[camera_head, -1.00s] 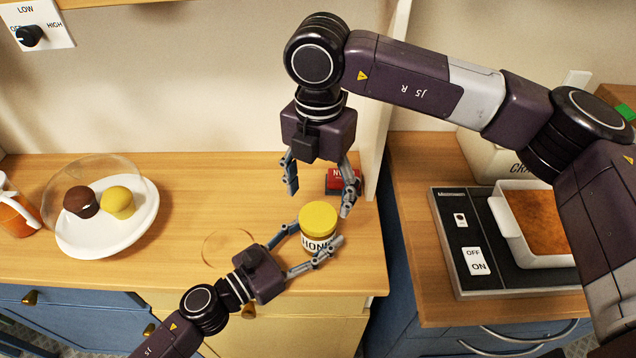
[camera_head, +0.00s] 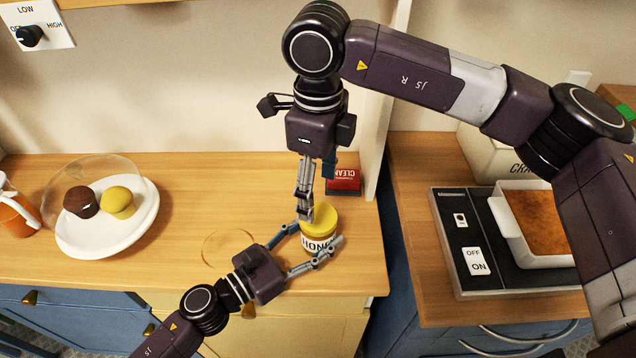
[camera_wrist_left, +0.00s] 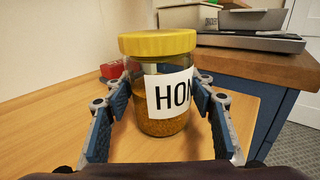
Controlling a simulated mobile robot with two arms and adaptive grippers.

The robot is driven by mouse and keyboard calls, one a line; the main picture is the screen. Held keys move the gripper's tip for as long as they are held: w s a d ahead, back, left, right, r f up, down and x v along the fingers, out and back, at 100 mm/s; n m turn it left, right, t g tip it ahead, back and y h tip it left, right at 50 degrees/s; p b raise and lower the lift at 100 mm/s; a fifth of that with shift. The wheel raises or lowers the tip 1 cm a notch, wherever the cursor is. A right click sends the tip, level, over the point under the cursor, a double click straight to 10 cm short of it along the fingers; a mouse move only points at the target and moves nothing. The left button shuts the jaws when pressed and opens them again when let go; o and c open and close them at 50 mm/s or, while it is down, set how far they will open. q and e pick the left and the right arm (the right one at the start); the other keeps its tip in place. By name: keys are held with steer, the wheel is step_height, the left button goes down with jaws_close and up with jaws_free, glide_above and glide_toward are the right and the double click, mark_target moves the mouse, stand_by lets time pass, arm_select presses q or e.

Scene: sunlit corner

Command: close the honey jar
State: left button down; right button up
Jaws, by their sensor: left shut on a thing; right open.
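The honey jar (camera_head: 318,243) stands upright on the wooden counter, with a white label and a yellow lid (camera_head: 323,216) resting on its top. In the left wrist view the jar (camera_wrist_left: 160,105) shows amber contents, and its lid (camera_wrist_left: 157,43) sits level. My left gripper (camera_head: 318,250) is shut around the jar's body from the front left. My right gripper (camera_head: 306,205) points down from above, open, with its fingers at the lid's back left edge. One right finger partly hides the other and part of the lid, so I cannot tell whether they touch it.
A red box (camera_head: 343,181) lies behind the jar near a pale upright panel. A white plate (camera_head: 140,230) with two cakes under a clear dome stands left. A cooktop (camera_head: 500,275) with a white baking dish is on the right counter. A clear round thing (camera_head: 228,245) lies left of the jar.

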mark_target(318, 216)
steer(key=n, duration=0.4)
steer(key=shift+r+n, duration=0.2)
steer(key=shift+n, duration=0.2)
steer(key=n, duration=0.4)
steer(key=shift+r, duration=0.15)
steer(key=shift+f, duration=4.05)
